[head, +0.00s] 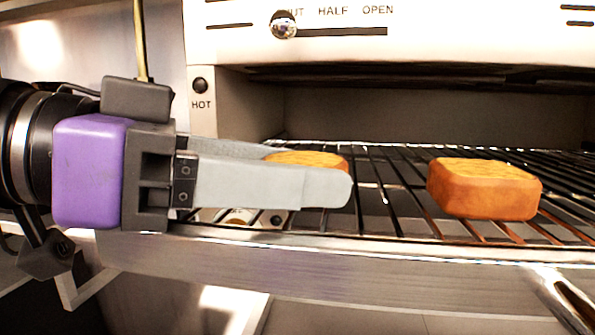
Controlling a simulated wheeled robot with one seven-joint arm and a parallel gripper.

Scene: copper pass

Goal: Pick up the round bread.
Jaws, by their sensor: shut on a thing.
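A round bread (312,158) with a golden-brown top sits at the left part of the wire rack, mostly hidden behind the near finger of my gripper. My gripper (335,180) reaches in from the left with its fingers level, one on the near side of the bread and one behind. It is shut on the round bread. Whether the bread touches the rack or is lifted off it is hidden by the near finger.
A squarish bread (485,189) lies on the wire rack (390,200) to the right, apart from my gripper. The oven's white front panel (430,40) with a knob and slider hangs above. A metal ledge (300,262) runs along the front.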

